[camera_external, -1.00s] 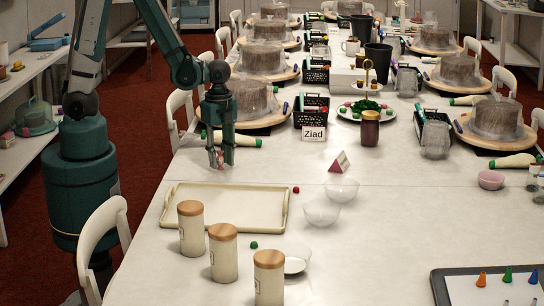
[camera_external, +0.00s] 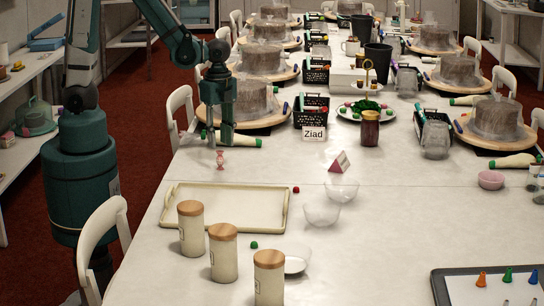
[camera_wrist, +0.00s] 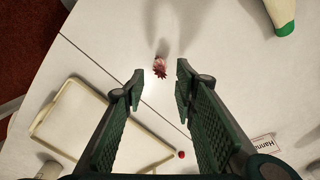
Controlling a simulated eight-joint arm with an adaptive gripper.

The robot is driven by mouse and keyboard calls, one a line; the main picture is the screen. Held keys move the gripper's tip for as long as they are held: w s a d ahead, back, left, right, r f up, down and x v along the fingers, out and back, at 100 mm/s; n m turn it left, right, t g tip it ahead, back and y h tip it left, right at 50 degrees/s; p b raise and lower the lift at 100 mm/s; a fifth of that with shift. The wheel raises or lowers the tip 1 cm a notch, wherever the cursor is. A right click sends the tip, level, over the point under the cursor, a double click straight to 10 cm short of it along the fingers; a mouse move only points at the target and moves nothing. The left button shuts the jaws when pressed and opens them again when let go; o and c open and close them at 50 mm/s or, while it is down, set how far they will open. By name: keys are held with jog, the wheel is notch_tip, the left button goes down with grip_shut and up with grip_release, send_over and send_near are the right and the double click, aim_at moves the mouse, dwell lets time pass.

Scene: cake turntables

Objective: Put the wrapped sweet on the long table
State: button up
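My gripper (camera_external: 219,141) is just above the sweet, pointing down.
A cream tray (camera_external: 228,187) lies in front of the sweet, with a small red ball (camera_external: 295,189) beside it. A piping bag (camera_external: 240,141) and a cake on a turntable (camera_external: 257,121) stand close behind. Wooden-lidded jars (camera_external: 223,258) stand at the front.

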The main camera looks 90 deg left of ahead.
jog(key=shift+r+p, duration=0.55)
jog(key=shift+r, duration=2.05)
notch_tip(320, 180, up, 14)
jog(key=n+t, duration=0.5)
jog(key=n, duration=0.2)
send_over(220, 151)
jog(key=s+d, duration=0.4)
jog(key=s, duration=0.1)
jog(key=shift+s+d+r+n+t, duration=0.2)
jog(key=shift+s+r+n+t, duration=0.4)
jog(key=shift+r, duration=0.3)
jog(key=shift+s+d+r+n+t, duration=0.2)
jog(key=shift+s+r+n+t, duration=0.35)
jog(key=shift+r, duration=0.3)
